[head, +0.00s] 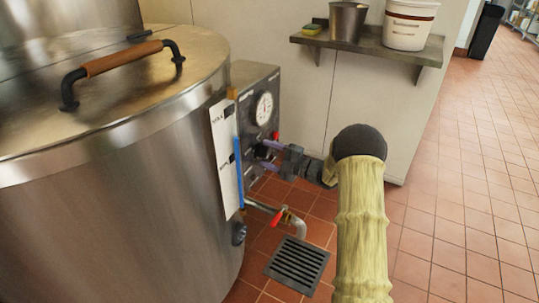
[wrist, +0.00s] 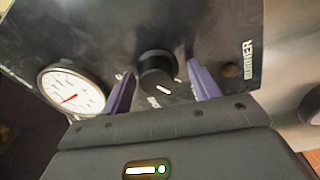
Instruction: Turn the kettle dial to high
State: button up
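The kettle (head: 110,200) is a large steel drum at the left of the head view, with a dark control panel (wrist: 190,30) on its side. The black dial (wrist: 155,70) shows in the wrist view on this panel, its white mark pointing down and slightly right. Small white lettering around it is too blurred to read surely. My gripper (wrist: 160,75) is open, its purple fingers on either side of the dial with gaps to it. In the head view my gripper (head: 268,155) faces the panel from the right; the dial is not clearly visible there.
A round white gauge (wrist: 72,97) sits left of the dial. Below the panel are a red-handled valve (head: 279,216) and pipe. A floor drain grate (head: 297,264) lies beneath. A wall shelf (head: 375,47) holds a steel pot and white bucket. Tiled floor is clear at right.

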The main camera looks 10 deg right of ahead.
jog(key=shift+d+r, duration=0.1)
jog(key=shift+r, duration=0.05)
jog(key=shift+s+d, duration=0.25)
jog(key=p+v, duration=0.4)
jog(key=v, duration=1.2)
jog(key=shift+s+d+p, duration=0.2)
jog(key=shift+s+p, duration=0.05)
jog(key=shift+p, duration=0.15)
